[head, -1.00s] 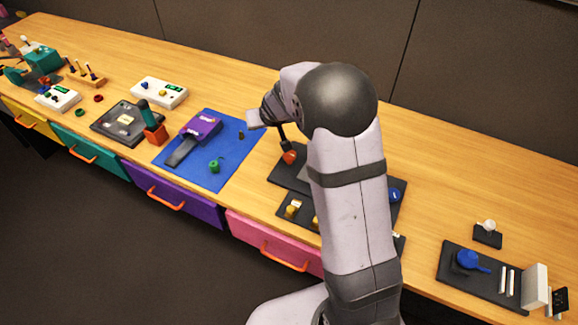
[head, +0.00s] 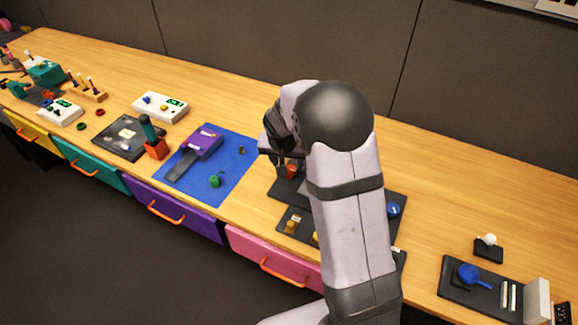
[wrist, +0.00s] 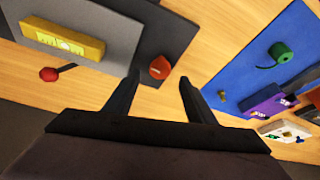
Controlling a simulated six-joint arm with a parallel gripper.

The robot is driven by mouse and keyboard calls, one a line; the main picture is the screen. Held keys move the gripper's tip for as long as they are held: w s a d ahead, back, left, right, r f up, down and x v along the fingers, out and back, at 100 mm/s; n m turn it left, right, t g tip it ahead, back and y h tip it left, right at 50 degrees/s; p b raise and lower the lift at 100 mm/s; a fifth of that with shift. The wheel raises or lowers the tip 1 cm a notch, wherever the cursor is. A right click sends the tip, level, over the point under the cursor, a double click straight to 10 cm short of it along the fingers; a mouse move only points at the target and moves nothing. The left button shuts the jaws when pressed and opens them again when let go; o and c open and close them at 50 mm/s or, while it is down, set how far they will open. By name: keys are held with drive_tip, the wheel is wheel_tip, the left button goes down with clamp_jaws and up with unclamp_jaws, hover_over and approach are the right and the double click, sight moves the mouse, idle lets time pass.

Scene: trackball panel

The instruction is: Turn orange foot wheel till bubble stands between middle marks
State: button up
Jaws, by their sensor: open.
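The orange foot wheel (wrist: 160,67) sits at the edge of a dark grey plate (wrist: 140,35) in the wrist view. It also shows in the head view (head: 291,172), just below my gripper. A yellow block (wrist: 62,38) with a pale vial window (wrist: 70,45) lies on the plate; the bubble and marks are too small to read. My gripper (wrist: 160,77) is open and empty. In the wrist view its two dark fingers point toward the wheel, one on each side of it; I cannot tell how far above it they are. My arm hides much of the plate in the head view.
A red ball (wrist: 48,74) on a dark rod shows beside the plate. A blue mat (head: 235,165) with a purple device (head: 205,142) and green roll (head: 215,181) lies to the left. Bare wood (head: 440,185) is free on the right.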

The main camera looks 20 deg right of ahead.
sight(289, 169)
drive_tip(key=shift+p+x, duration=0.4)
drive_tip(key=shift+x, duration=2.05)
drive_tip(key=shift+c, duration=0.3)
drive_tip(key=c, duration=1)
